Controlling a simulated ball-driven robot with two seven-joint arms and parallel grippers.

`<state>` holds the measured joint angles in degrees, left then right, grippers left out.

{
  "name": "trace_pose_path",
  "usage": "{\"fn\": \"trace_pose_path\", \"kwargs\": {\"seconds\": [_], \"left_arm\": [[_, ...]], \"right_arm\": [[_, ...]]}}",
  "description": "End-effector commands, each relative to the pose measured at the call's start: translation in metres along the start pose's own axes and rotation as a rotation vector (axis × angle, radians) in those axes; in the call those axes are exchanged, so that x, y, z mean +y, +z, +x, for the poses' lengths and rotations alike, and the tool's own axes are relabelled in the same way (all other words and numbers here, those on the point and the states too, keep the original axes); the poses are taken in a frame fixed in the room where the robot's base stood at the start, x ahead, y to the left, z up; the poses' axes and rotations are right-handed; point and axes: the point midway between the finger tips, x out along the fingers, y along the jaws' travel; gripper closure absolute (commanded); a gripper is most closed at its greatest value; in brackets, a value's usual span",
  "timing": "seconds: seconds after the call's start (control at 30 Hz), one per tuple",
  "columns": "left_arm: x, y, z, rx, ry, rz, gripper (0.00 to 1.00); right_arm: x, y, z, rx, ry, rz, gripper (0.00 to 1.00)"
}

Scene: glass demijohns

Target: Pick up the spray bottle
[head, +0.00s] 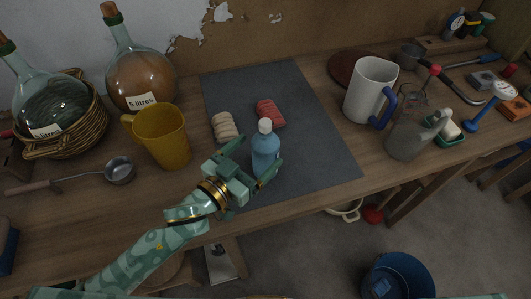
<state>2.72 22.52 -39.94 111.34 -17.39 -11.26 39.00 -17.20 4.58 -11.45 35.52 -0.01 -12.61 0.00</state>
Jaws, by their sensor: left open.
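The spray bottle, a blue bottle (265,148) with a white top, stands upright near the front edge of the grey mat (310,125). My left gripper (260,152) reaches in from the lower left and is open. One finger lies to the left of the bottle, and the other crosses low in front of it on the right. The bottle's lower part is partly hidden by the gripper. I cannot tell whether either finger touches it. My right gripper is not in view.
Rolled cream (223,126) and red cloths (269,113) lie just behind the bottle. A yellow mug (163,136) and a ladle (118,170) are at left, with glass demijohns (140,75) behind. A white mug (369,88) and grey pitcher (405,138) stand at right. The mat's right side is clear.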

Motion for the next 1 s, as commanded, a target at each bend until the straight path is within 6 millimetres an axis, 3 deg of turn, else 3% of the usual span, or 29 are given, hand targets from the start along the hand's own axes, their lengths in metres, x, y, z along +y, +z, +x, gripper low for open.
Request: {"fn": "trace_pose_path", "kwargs": {"seconds": [0.5, 0.73, 0.77, 0.9, 1.0], "left_arm": [[-0.004, 0.007, 0.062, -0.001, 0.001, 0.0, 0.16], [-0.004, 0.006, 0.064, -0.001, 0.001, 0.0, 0.16], [-0.004, 0.006, 0.064, -0.001, 0.001, 0.0, 0.19], [-0.004, 0.006, 0.064, -0.001, 0.001, 0.0, 0.57], [-0.004, 0.005, 0.064, 0.002, 0.001, 0.0, 0.8]], "right_arm": [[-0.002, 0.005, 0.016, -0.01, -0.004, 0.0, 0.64], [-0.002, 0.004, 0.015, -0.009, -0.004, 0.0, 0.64], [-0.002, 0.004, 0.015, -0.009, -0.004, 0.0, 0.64], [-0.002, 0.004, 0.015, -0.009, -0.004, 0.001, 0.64], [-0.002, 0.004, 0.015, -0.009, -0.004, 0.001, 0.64]]}}
